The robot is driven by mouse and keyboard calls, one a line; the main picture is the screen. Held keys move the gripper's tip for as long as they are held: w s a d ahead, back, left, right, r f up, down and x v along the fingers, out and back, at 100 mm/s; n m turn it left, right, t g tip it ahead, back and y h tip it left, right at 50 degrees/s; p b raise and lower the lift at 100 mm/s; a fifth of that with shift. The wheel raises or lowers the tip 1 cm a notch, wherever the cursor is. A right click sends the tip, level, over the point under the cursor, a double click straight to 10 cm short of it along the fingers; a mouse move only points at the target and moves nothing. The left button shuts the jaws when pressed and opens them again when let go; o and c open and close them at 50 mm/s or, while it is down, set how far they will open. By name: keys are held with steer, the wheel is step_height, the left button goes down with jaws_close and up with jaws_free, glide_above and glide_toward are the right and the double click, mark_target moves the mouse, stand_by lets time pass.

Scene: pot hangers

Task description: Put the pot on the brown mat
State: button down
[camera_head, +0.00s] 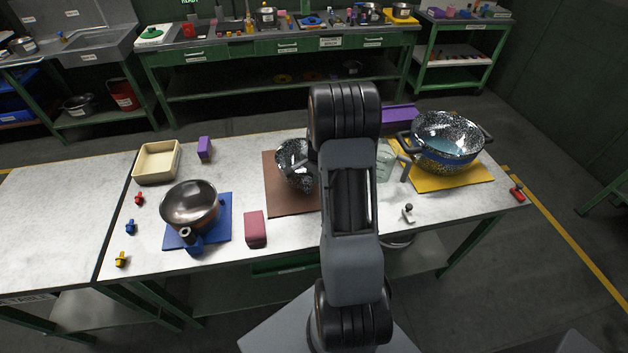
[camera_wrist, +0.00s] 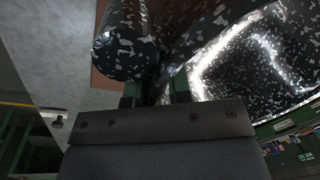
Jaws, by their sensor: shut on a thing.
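The black-and-white speckled pot (camera_head: 290,158) is over the brown mat (camera_head: 283,203) in the head view, left of my arm. My arm hides its right side. Whether its base touches the mat I cannot tell. In the wrist view the pot's shiny speckled wall (camera_wrist: 250,65) fills the right, and its thick speckled handle (camera_wrist: 124,50) is at upper left. My gripper (camera_wrist: 157,92) is shut on the pot's handle. Its fingertips are partly hidden. A strip of the brown mat (camera_wrist: 103,62) shows behind the handle.
A steel pan (camera_head: 188,203) sits on a blue mat (camera_head: 222,228) at left. A dark red block (camera_head: 255,229) lies near the front. A speckled two-handled pot (camera_head: 447,138) stands on a yellow mat (camera_head: 455,180) at right. A clear jug (camera_head: 386,165) is beside my arm.

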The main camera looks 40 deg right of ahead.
step_height(320, 180, down, 3)
steer(key=shift+w+r+p, duration=0.15)
steer(key=shift+p, duration=0.4)
steer(key=shift+f, duration=0.2)
steer(key=shift+f, duration=0.1)
steer(key=shift+f+b, duration=0.15)
steer(key=shift+b, duration=0.15)
steer(key=c, duration=1.1)
jaws_free()
steer(key=shift+o, duration=0.2)
